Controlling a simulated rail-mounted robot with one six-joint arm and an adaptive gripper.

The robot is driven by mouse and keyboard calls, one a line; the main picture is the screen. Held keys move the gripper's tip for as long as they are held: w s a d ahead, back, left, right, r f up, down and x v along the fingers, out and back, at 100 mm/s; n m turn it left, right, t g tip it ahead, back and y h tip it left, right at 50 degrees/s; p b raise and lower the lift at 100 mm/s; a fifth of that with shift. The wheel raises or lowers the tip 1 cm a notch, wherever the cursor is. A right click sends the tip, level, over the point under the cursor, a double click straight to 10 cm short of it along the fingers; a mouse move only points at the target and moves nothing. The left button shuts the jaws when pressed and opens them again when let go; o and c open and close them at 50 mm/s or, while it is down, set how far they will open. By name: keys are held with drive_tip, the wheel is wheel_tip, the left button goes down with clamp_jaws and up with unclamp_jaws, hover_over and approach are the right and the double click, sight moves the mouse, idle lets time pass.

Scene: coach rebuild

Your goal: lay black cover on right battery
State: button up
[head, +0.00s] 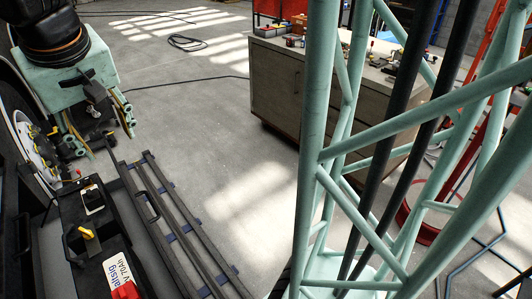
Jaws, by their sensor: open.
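My gripper (110,145) is at the upper left of the head view, pointing down with its fingers spread apart. I see nothing between them. A black battery (95,245) with a white label, a yellow cap and a red terminal cover sits at the lower left, cut off by the bottom edge. My gripper is above and beyond it in the picture, apart from it. I cannot tell whether this is the right battery. Dark parts crowd this corner, and I cannot make out the black cover for certain.
A dark slatted frame (180,222) runs beside the battery. A wheel hub (35,145) stands at the left edge. A workbench (325,95) with tools stands at the back. Mint lattice, my own column, blocks much of the right side. The concrete floor (215,120) between is mostly clear.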

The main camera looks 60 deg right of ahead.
drive_tip(key=s+a+r+n+y, duration=0.1)
drive_tip(key=s+r, duration=0.1)
drive_tip(key=s, duration=1.2)
drive_tip(key=s+a+r+n, duration=0.1)
drive_tip(key=s+a+r, duration=0.1)
drive_tip(key=s, duration=1.2)
drive_tip(key=shift+a+y, duration=0.25)
drive_tip(key=shift+y, duration=0.15)
